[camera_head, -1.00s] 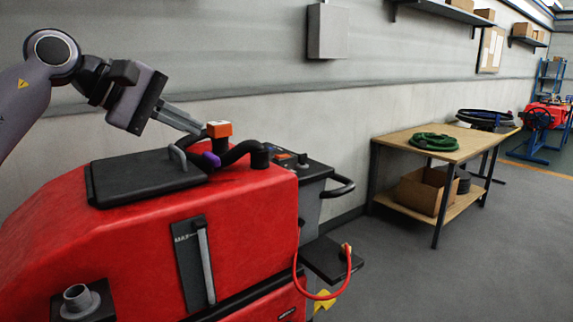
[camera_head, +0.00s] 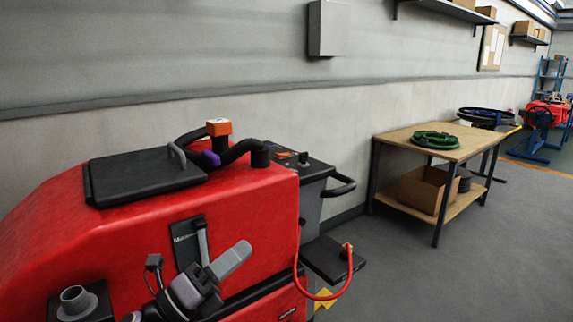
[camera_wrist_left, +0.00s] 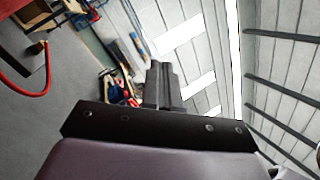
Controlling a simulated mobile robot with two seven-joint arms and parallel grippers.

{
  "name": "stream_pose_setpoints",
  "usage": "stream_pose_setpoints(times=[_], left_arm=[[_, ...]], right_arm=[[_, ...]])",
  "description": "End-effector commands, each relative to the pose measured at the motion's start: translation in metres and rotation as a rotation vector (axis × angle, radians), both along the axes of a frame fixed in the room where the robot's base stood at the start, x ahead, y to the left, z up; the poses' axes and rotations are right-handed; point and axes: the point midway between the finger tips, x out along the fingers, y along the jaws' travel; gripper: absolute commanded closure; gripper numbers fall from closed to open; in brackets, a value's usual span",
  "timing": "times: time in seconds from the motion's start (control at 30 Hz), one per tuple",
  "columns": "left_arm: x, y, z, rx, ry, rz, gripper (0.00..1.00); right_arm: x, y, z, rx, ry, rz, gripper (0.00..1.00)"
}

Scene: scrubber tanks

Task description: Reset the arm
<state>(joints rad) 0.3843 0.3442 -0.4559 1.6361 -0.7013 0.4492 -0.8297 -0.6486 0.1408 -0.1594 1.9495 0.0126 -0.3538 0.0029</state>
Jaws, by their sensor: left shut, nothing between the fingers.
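My left gripper (camera_head: 236,257) is in the lower middle of the head view, in front of the red scrubber tank (camera_head: 110,240). Its fingers are together and point up and to the right, with nothing between them. In the left wrist view the closed fingers (camera_wrist_left: 160,85) point up toward the ceiling and far side of the room. The gripper covers part of the tank's front, including the lower part of the grey level strip (camera_head: 201,243). My right gripper is in neither view.
The tank has a black lid (camera_head: 145,175), an orange-topped fitting (camera_head: 219,128) and a red cable (camera_head: 348,270) at its right. A wooden table (camera_head: 462,143) with a green coiled hose (camera_head: 436,140) stands to the right.

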Motion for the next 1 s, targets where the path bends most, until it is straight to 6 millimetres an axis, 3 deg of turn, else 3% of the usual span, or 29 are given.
stream_pose_setpoints(times=[0.03, 0.23, 0.37, 0.47, 0.6, 0.7, 0.83, 1.0], left_arm=[[-0.004, 0.007, -0.020, -0.092, 0.123, 0.016, 1.00], [-0.024, 0.040, -0.097, -0.454, 0.582, 0.101, 1.00], [-0.049, 0.062, -0.154, -0.695, 0.871, 0.177, 1.00], [-0.077, 0.078, -0.198, -0.885, 1.083, 0.249, 1.00], [-0.128, 0.097, -0.258, -1.154, 1.358, 0.373, 1.00], [-0.167, 0.107, -0.292, -1.329, 1.515, 0.463, 1.00], [-0.208, 0.114, -0.320, -1.496, 1.650, 0.560, 1.00], [-0.233, 0.118, -0.334, -1.595, 1.721, 0.621, 1.00]], right_arm=[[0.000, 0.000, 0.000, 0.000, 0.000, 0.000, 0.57], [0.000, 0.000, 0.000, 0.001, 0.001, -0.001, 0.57], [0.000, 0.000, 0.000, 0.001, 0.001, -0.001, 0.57], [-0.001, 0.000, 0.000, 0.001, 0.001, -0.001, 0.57], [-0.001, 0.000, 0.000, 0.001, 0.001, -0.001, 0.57], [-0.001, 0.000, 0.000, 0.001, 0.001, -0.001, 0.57], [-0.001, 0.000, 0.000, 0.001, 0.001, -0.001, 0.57], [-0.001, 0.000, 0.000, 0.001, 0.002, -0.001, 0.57]])
